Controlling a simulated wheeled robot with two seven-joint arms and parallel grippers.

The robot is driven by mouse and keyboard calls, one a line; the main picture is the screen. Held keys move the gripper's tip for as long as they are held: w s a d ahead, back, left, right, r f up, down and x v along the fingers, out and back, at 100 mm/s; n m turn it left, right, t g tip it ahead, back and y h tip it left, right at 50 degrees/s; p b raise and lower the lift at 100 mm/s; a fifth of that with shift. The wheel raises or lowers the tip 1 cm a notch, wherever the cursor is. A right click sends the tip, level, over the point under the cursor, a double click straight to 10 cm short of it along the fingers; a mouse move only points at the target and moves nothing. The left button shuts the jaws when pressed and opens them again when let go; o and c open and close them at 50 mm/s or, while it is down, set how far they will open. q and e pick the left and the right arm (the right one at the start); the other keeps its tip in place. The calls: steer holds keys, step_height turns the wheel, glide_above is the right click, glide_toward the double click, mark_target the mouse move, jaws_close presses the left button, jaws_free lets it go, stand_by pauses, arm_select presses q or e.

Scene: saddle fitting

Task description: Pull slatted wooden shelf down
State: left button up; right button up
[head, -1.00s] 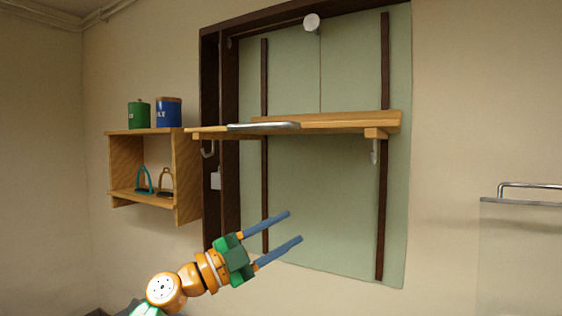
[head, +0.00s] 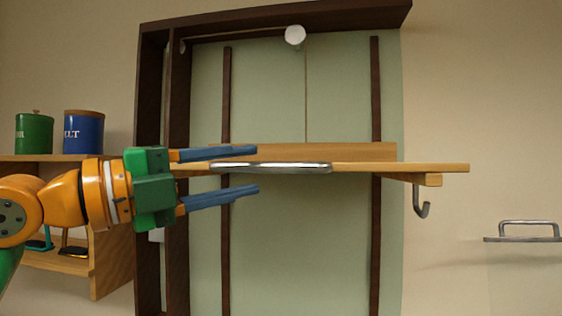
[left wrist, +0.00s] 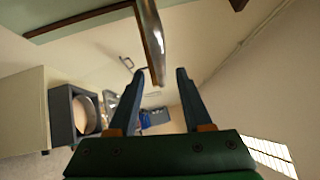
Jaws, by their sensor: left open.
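The wooden shelf (head: 372,153) stands out level from a green panel between two dark vertical rails. A silvery bar handle (head: 285,168) runs along its front edge. My left gripper (head: 256,171) is open, its blue fingers above and below the left end of the handle in the head view. In the left wrist view, the handle (left wrist: 150,35) comes down between the tips of the open left gripper (left wrist: 160,72). I cannot tell whether either finger touches it. My right gripper is in neither view.
A dark wooden frame (head: 150,90) surrounds the green panel (head: 270,250). A hook (head: 421,206) hangs under the shelf's right end. At left, a wall box (head: 108,262) holds stirrups, with a green canister (head: 34,133) and a blue canister (head: 84,132) on top.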

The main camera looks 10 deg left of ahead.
mark_target(278, 164)
arm_select(q)
steer(key=p+x, duration=0.1)
steer(key=x, duration=0.1)
steer(key=p+x, duration=0.1)
steer(key=x, duration=0.1)
steer(key=p+x, duration=0.1)
steer(key=x, duration=0.1)
steer(key=shift+d+r+p, duration=0.3)
steer(key=shift+d+p, duration=0.05)
steer(key=shift+p, duration=0.05)
steer(key=shift+w+d+p, duration=0.3)
steer(key=shift+w+d, duration=0.05)
steer(key=shift+d, duration=0.1)
steer(key=shift+w+f, duration=0.2)
steer(key=shift+f, duration=0.05)
steer(key=shift+a, duration=0.1)
jaws_close()
steer(key=shift+r, duration=0.1)
